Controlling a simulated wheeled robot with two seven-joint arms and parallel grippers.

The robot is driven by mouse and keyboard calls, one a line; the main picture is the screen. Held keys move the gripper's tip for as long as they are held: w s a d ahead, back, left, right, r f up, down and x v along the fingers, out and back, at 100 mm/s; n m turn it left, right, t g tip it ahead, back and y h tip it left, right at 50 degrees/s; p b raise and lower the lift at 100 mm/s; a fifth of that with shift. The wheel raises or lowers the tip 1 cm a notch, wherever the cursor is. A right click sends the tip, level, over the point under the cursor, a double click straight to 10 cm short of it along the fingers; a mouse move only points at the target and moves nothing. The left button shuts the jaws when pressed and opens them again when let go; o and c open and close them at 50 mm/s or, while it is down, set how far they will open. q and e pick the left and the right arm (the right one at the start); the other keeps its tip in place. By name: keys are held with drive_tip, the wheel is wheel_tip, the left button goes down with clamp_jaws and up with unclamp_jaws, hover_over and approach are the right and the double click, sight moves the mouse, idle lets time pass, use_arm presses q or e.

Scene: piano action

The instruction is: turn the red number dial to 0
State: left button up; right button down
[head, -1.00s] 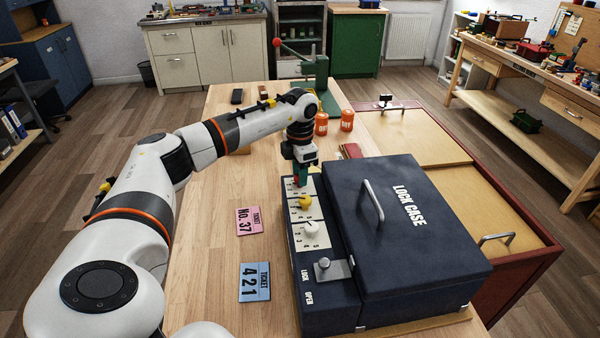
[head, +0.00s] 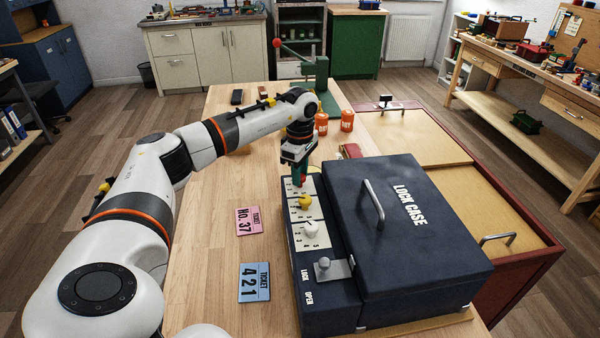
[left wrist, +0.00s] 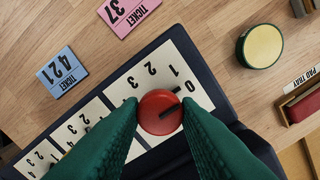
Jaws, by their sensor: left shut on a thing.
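The red number dial (left wrist: 160,112) is on a white number plate on the lock case (head: 420,215). It also shows small under the gripper in the head view. My left gripper (left wrist: 159,106) has its two green fingers on either side of the dial, shut on it; in the head view it (head: 299,177) comes down from above. The dial's black pointer line points right and slightly up in the wrist view, near the 0 at the plate's upper right. I cannot tell whether it lines up exactly. The fingers hide part of the plate. My right gripper is not in view.
A yellow dial (head: 305,202), a white dial (head: 311,229) and a lock lever (head: 323,266) sit in line nearer me. A pink ticket (head: 249,220) and a blue ticket (head: 255,282) lie left of the case. Orange cans (head: 347,120) stand behind.

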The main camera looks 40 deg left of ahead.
use_arm(q)
drive_tip(key=shift+a+r+m, duration=0.1)
drive_tip(key=shift+r+m, duration=0.05)
drive_tip(key=shift+m, duration=0.65)
drive_tip(key=o, duration=1)
drive_tip(key=shift+c, duration=0.2)
wheel_tip(320, 180, up, 12)
drive_tip(key=b, duration=0.2)
